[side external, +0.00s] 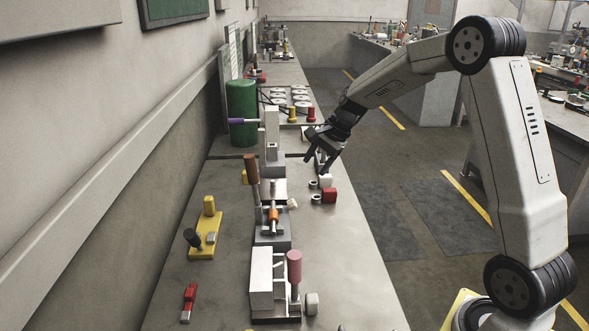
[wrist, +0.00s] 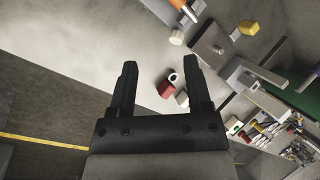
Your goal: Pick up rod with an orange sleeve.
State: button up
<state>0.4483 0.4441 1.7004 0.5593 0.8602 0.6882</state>
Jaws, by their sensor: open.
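The rod with an orange sleeve (side external: 274,216) rests in a grey fixture (side external: 272,241) on the bench, in the middle of the side view. In the wrist view, part of the orange sleeve (wrist: 178,4) shows at the top edge, cut off by the frame. My gripper (side external: 316,161) is open and empty above the bench, farther along it than the rod and apart from it. In the wrist view the two fingers of my gripper (wrist: 160,64) are spread, with nothing held between them.
A red block (side external: 329,195), a white block (side external: 325,181) and small dark rings lie below my gripper. A tall brown-handled lever (side external: 252,170) stands beside the rod's fixture. A pink-handled white fixture (side external: 262,280) stands nearer the camera. The bench's right strip is mostly clear.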

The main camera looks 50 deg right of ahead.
jog(key=w+a+f+n, duration=0.1)
jog(key=a+f+n, duration=0.1)
jog(key=n, duration=0.5)
jog(key=n+g+h, duration=0.2)
jog(key=n+g, duration=0.1)
jog(key=n, duration=2.9)
send_near(274, 231)
jog(key=n, duration=0.1)
jog(key=f+n, duration=0.1)
jog(key=n, duration=0.3)
jog(key=shift+w+a+f, duration=0.15)
jog(key=shift+a+f, duration=0.05)
jog(key=shift+f, duration=0.15)
jog(key=shift+w+a+f, duration=0.1)
jog(key=shift+a+f, duration=0.05)
jog(key=shift+f, duration=1.15)
jog(key=shift+w+a+f, duration=0.1)
jog(key=shift+w+f, duration=0.05)
jog(key=shift+f, duration=1.1)
jog(key=shift+w+a+f, duration=0.1)
jog(key=shift+a+f, duration=0.05)
jog(key=shift+f, duration=1.15)
